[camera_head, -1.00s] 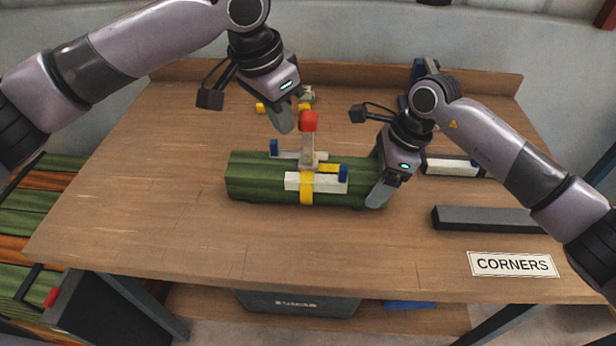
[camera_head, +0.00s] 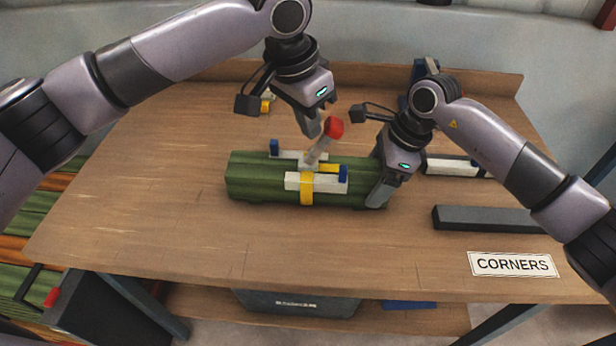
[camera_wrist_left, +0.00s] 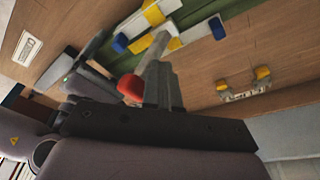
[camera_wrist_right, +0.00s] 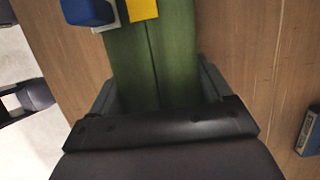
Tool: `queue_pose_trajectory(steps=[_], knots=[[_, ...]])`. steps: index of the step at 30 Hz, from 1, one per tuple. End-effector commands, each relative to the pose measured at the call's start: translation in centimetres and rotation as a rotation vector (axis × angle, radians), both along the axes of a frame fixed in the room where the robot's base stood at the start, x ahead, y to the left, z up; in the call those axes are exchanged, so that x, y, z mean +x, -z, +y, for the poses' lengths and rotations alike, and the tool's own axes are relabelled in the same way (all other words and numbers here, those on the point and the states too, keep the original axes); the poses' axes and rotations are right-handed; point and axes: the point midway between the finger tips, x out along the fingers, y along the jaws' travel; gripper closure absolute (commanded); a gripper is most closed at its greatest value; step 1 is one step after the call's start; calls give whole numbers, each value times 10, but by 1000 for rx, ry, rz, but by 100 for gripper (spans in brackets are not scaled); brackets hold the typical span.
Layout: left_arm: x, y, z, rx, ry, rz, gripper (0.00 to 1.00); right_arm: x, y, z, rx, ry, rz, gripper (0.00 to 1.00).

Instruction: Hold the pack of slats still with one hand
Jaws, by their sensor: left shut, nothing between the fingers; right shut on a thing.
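The pack of green slats (camera_head: 258,178) lies flat on the bench, with a yellow strap (camera_head: 307,190) around its middle. Pale corner pieces with blue ends (camera_head: 300,181) lie along its near and far top edges. A grey lever with a red knob (camera_head: 334,127) rises from the strap and leans right. My right gripper (camera_head: 381,182) is shut across the right end of the pack; the right wrist view shows a finger on each side of the green slats (camera_wrist_right: 155,60). My left gripper (camera_head: 315,128) is shut and empty, just left of the lever, beside the red knob (camera_wrist_left: 131,87).
A dark grey bar (camera_head: 485,219) and a sign reading CORNERS (camera_head: 512,264) lie at the right of the bench (camera_head: 130,220). Another pale corner piece (camera_head: 452,167) lies behind the right arm. The left and front of the bench are clear.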

Motion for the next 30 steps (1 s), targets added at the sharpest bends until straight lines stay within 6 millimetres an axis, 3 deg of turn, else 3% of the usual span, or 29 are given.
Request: queue_pose_trajectory(steps=[5,21,30], knots=[[0,-1,2,-5,0,-2,100,-1,0,1,2,-2,0,57],[0,-6,39,-4,0,-1,100,-1,0,1,2,-2,0,57],[0,-7,44,-3,0,-1,100,-1,0,1,2,-2,0,57]])
